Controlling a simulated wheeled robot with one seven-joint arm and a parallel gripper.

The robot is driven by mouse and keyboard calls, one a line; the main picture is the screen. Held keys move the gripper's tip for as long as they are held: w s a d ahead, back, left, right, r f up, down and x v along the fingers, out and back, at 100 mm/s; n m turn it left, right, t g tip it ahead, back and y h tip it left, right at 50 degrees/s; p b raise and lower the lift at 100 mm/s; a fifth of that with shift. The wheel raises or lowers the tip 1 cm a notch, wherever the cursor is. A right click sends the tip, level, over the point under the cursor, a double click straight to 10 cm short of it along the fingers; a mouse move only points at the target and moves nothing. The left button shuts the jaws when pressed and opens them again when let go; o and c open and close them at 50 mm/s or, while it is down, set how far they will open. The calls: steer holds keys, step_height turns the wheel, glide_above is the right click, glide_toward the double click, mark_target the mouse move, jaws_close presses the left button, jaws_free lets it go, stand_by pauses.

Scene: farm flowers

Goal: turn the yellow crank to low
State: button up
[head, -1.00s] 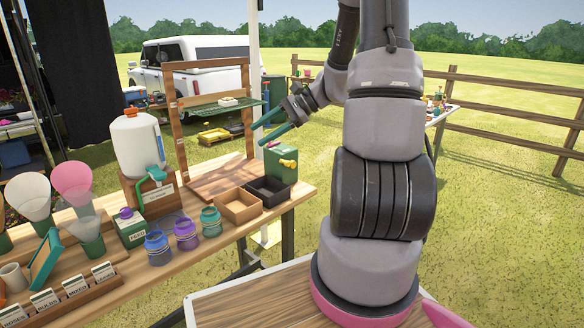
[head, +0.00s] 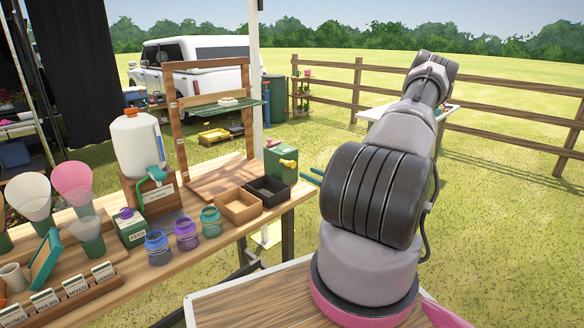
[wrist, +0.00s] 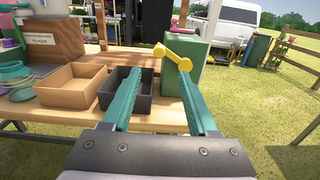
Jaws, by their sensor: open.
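The yellow crank (head: 288,163) is on the side of a green box (head: 275,160) at the right end of the wooden table. In the wrist view the yellow crank (wrist: 172,56) shows in front of the green box (wrist: 196,50), with its arm slanting down to the right. My gripper (wrist: 157,75) is open, its two teal fingers apart, with the crank beyond and near the right fingertip. I cannot tell whether that finger touches it. In the head view only the teal fingertips (head: 313,176) show, right of the green box; my arm hides the rest.
A black tray (head: 268,191) and a tan tray (head: 238,207) sit on the table (head: 210,256) beside the green box. Several jars, a white jug (head: 137,143) and a wooden frame (head: 208,70) stand further left. Open grass lies to the right.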

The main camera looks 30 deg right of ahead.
mark_target(289, 165)
steer(key=x, duration=1)
jaws_close()
steer(key=shift+s, duration=0.1)
stand_by(1.1)
